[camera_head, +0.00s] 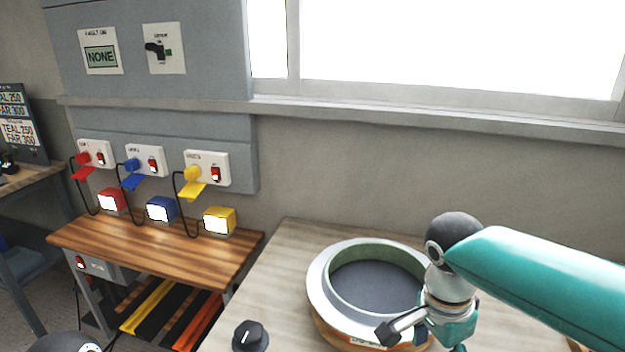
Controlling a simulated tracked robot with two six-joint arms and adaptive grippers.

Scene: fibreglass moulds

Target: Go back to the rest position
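My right arm comes in from the right with a teal link and a dark round joint. My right gripper (402,325) is at its end, over the front right side of a round mould (322,287) on the pale wooden table. A dark fingertip shows against the mould's front rim; I cannot tell whether it touches. The arm hides the mould's right side, and I cannot see whether the fingers are apart. My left gripper is not in view; only a dark rounded part, probably my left arm, shows at the bottom left edge.
A black knob (250,336) stands on the pale table (290,245) left of the mould. A brown bench (150,250) at left carries red (110,201), blue (160,209) and yellow (219,220) boxes, cabled to wall sockets. A window sill (420,118) runs along the back wall.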

